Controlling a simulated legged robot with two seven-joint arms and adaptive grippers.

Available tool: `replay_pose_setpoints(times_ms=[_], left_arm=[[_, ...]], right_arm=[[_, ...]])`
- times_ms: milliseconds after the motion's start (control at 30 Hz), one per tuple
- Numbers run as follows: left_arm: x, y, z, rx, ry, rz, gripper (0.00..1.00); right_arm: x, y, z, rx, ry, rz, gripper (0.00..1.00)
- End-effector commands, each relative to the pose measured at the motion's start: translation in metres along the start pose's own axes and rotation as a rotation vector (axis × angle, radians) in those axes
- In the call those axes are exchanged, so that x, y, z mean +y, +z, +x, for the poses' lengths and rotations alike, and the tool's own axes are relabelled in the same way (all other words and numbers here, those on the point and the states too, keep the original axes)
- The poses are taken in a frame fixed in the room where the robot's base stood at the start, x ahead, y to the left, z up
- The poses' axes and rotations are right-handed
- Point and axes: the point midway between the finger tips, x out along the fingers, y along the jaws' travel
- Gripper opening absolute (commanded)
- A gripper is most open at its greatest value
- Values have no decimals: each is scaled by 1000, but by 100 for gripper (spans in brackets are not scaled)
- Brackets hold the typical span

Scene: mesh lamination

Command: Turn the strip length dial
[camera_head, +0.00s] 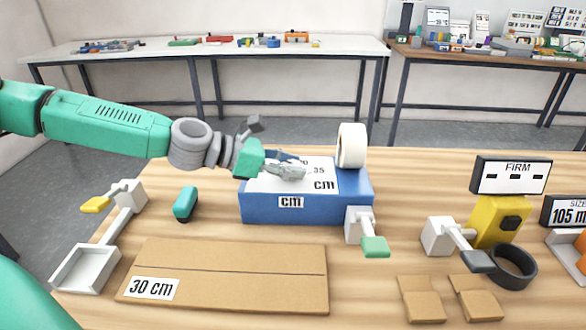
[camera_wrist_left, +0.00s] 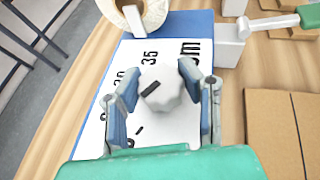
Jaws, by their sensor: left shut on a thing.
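The strip length dial (camera_wrist_left: 162,90) is a pale grey faceted knob with a dark pointer mark, on the white scale plate (camera_wrist_left: 178,45) with numbers and "cm". The plate tops a blue dispenser box (camera_head: 262,208), which carries a white tape roll (camera_head: 352,146). My left gripper (camera_wrist_left: 155,88) comes down over the dial with its blue finger pads on either side of it, shut on the dial. In the head view my left gripper (camera_head: 284,170) hides most of the dial. My right gripper is not in view.
A lever with a green handle (camera_head: 374,247) sticks out at the box's front right. A cardboard piece marked 30 cm (camera_head: 230,290) lies in front. A teal object (camera_head: 185,203), a white tray (camera_head: 86,270) and a yellow "FIRM" device (camera_head: 500,222) stand around.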

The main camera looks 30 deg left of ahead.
Motion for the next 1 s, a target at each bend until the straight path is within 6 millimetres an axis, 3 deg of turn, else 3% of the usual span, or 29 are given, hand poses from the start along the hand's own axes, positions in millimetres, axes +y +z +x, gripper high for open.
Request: replay_pose_setpoints(times_ms=[367, 1000], left_arm=[[4, -1, 0, 1, -298, 128, 4], [2, 2, 0, 3, -856, 360, 4]], right_arm=[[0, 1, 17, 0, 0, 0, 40], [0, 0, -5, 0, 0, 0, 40]])
